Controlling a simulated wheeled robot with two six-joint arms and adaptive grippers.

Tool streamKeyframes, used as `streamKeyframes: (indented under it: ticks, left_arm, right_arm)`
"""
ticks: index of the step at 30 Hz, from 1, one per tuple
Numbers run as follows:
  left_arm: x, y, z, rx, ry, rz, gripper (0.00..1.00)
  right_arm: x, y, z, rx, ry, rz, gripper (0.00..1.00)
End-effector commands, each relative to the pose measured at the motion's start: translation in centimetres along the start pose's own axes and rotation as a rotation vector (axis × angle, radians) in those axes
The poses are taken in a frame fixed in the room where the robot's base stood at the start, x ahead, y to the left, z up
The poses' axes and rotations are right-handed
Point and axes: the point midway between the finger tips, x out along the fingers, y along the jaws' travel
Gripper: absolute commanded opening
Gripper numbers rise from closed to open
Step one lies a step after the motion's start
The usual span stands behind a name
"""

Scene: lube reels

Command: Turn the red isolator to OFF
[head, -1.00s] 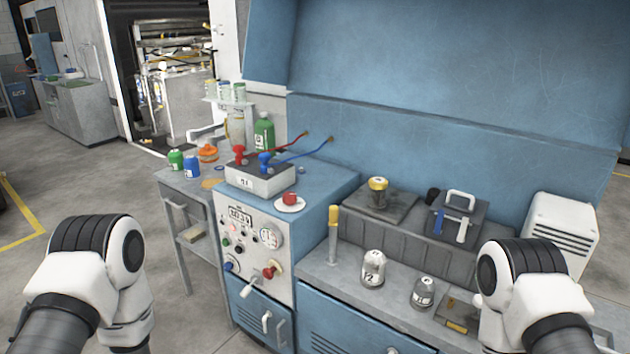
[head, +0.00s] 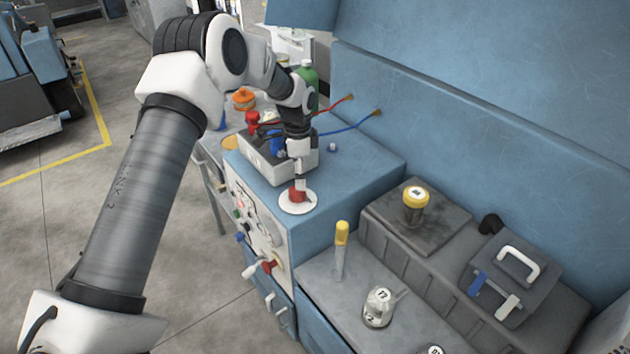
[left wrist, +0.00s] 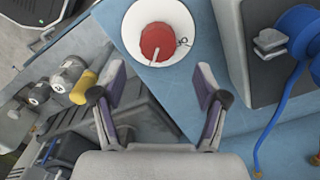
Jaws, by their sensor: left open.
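A red isolator knob (head: 298,195) sits on a round white plate (head: 297,207) on top of the blue cabinet. In the left wrist view the red knob (left wrist: 157,42) has a pale pointer or pin across it, and the white plate (left wrist: 133,22) is around it. My left gripper (head: 298,178) hangs just above the knob and partly hides it. In the left wrist view my left gripper (left wrist: 161,74) is open and empty, with the knob ahead of its two fingertips. Whether the fingers touch the knob I cannot tell. My right gripper is out of view.
A grey box (head: 262,165) with red and blue clamps and cables stands behind the plate. The front panel (head: 250,215) carries several knobs and a red handle (head: 268,266). A yellow-topped post (head: 341,235) and several weights stand on the lower bench to the right.

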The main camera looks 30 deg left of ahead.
Motion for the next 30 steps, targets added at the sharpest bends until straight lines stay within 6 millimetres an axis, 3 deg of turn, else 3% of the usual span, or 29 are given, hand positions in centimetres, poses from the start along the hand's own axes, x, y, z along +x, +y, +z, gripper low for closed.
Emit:
streamKeyframes:
  ticks: [9, 18, 20, 23, 24, 30]
  left_arm:
    - [5.6, 0.1, 0.0, -0.001, -0.001, 0.002, 0.73]
    - [6.5, 0.1, 0.0, -0.002, 0.000, 0.001, 0.73]
    - [6.5, 0.1, 0.0, -0.002, 0.000, 0.001, 0.56]
    - [6.5, 0.1, 0.0, -0.002, 0.000, 0.001, 0.20]
    - [6.5, 0.1, 0.0, -0.002, 0.000, 0.001, 0.13]
    - [6.5, 0.1, 0.0, -0.005, -0.001, 0.002, 0.13]
  right_arm:
    - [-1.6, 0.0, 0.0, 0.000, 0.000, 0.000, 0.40]
    - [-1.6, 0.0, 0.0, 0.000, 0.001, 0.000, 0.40]
    - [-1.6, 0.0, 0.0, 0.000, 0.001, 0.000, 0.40]
    - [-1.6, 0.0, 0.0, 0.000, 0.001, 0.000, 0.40]
    - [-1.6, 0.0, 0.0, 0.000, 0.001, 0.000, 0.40]
    - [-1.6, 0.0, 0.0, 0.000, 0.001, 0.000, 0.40]
